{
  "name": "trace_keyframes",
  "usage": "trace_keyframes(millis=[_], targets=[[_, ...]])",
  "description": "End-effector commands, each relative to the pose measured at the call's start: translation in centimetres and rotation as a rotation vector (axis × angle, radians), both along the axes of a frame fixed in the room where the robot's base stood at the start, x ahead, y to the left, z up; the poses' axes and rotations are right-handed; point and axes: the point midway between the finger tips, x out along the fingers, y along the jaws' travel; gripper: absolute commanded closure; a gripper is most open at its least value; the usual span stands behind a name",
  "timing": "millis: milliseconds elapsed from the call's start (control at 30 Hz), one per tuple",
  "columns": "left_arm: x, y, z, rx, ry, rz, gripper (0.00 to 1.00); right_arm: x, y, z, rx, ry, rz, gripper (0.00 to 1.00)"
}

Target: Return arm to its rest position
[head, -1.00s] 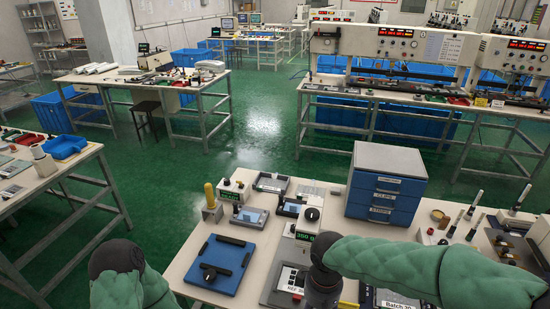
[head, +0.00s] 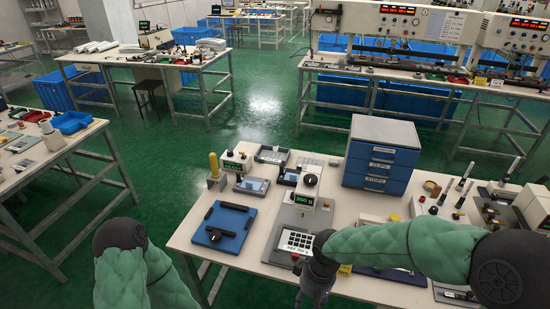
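My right arm (head: 400,248) reaches in from the right over the near part of the workbench. Its wrist bends down to my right gripper (head: 314,288), which is low at the bottom edge, near the bench's front edge. Its fingers are too small and dark to tell open from shut, and I see nothing clearly held. My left arm (head: 125,255) is at the lower left, off the bench; its gripper is out of frame. A white keypad film with a black grid (head: 297,240) lies just behind and left of my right wrist, partly hidden by it.
A blue plate with black bars (head: 223,228) lies on the bench's left part. A device with a green display (head: 305,203) stands behind the film. A blue drawer unit (head: 380,155) stands at the back. Small tools and fixtures crowd the right side. Green floor lies left of the bench.

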Motion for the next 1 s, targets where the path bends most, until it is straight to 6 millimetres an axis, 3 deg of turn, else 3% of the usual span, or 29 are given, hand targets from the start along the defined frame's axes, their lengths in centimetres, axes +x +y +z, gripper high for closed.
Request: trace_keyframes(millis=[267, 600, 800, 1000], targets=[[0.0, 0.0, 0.0, 0.0, -0.001, 0.0, 0.27, -1.4, 0.9, -8.3, 0.115, 0.056, -0.138, 0.52], [0.0, 0.0, 0.0, 0.0, 0.0, 0.0, 0.27, -5.8, 0.6, -19.5, 0.218, 0.086, -0.444, 0.52], [0.0, 0.0, 0.0, 0.0, 0.0, 0.0, 0.27, -8.4, -0.3, -23.2, 0.217, 0.08, -0.582, 0.52], [0.0, 0.0, 0.0, 0.0, 0.0, 0.0, 0.27, -9.3, -0.7, -24.3, 0.211, 0.07, -0.629, 0.52]])
